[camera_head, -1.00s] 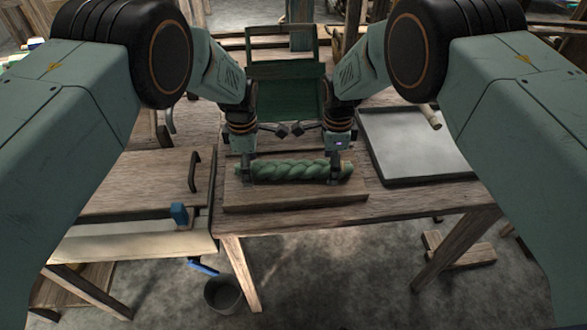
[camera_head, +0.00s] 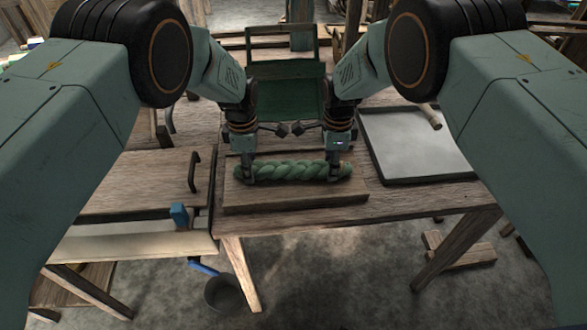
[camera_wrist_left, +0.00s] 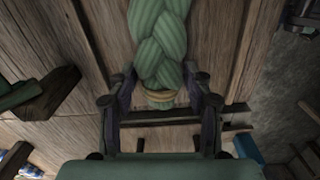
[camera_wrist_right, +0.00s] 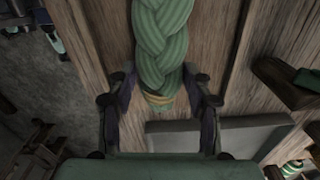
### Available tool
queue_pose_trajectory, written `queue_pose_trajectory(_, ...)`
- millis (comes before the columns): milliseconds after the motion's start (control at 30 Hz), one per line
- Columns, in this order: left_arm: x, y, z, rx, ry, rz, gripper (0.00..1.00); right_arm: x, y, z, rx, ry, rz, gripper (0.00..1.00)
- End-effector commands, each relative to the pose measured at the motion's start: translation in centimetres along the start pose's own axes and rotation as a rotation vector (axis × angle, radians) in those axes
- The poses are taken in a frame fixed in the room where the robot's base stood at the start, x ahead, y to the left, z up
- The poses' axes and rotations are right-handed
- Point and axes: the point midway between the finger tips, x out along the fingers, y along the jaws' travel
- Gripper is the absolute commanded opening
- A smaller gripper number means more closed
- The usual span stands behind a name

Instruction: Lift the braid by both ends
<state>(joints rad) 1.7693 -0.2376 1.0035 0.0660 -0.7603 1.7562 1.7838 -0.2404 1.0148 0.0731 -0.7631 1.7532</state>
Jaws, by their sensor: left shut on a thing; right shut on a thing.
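A thick green braid (camera_head: 292,171) lies lengthwise over a flat wooden board (camera_head: 290,203) on the table. My left gripper (camera_head: 248,177) is shut on the braid near its left end. My right gripper (camera_head: 334,175) is shut on it near its right end. In the left wrist view, the fingers close on both sides of the braid (camera_wrist_left: 158,45) by a yellowish band (camera_wrist_left: 160,99). The right wrist view shows the braid (camera_wrist_right: 162,40) gripped likewise at its banded end. I cannot tell whether the braid is clear of the board.
A grey shallow tray (camera_head: 415,150) lies on the table to the right. A green open-framed box (camera_head: 287,95) stands behind. A wooden panel with a dark handle (camera_head: 193,171) and a blue block (camera_head: 180,215) are at left.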

Motion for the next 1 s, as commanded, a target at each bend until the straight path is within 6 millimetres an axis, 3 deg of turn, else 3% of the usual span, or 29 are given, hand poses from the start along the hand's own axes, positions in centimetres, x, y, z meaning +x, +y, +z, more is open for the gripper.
queue_pose_trajectory(467,-0.1,-0.2,0.1,0.000,-0.001,-0.003,0.03,-0.3,0.1,-0.1,0.000,0.001,0.003,0.03)
queue_pose_trajectory(1000,-4.4,-0.1,0.0,0.000,0.000,-0.001,0.03,-4.5,0.0,0.0,0.000,0.000,0.000,0.03)
